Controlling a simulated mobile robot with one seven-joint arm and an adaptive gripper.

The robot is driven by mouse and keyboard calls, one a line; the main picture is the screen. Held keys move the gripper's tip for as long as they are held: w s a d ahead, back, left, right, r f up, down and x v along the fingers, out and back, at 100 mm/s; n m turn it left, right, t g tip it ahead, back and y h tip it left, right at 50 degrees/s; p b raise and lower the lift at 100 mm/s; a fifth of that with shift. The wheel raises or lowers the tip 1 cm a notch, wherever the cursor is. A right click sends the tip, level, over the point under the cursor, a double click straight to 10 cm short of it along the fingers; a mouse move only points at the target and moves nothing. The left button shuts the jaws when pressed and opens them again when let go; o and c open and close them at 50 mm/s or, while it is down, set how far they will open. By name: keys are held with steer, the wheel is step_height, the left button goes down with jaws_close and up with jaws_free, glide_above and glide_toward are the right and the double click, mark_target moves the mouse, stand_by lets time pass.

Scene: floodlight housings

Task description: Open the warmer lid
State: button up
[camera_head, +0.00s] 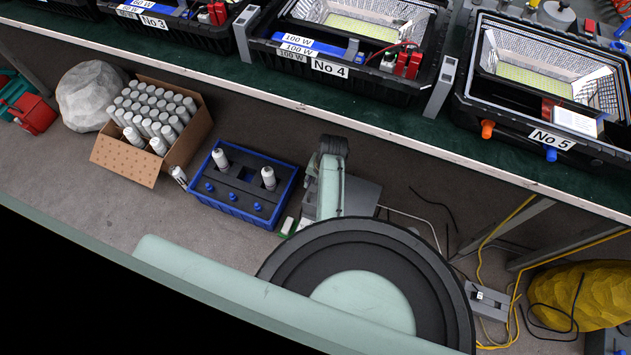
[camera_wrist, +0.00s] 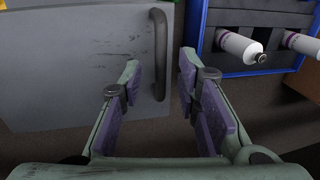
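The warmer lid (camera_wrist: 75,60) is a flat, scuffed grey panel at the upper left of the wrist view, and it looks shut. Its dark bar handle (camera_wrist: 160,55) runs along the panel's right edge. My gripper (camera_wrist: 159,66) is open and empty, with its purple-padded fingers spread. In the picture the handle lies between the two fingertips; neither finger visibly touches it, and the depth gap is hard to judge. In the head view the grey warmer (camera_head: 362,196) shows partly behind my arm, which hides much of it. My fingers cannot be made out there.
A blue crate (camera_head: 268,222) with white cartridges stands left of the warmer; it is close to my right finger in the wrist view (camera_wrist: 205,72). A cardboard box (camera_head: 124,170) of cartridges and a grey rock (camera_head: 90,95) stand farther left. A bench (camera_head: 400,138) with floodlight housings runs behind.

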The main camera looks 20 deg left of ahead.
steer(key=shift+f, duration=0.25)
steer(key=shift+c, duration=0.6)
jaws_close()
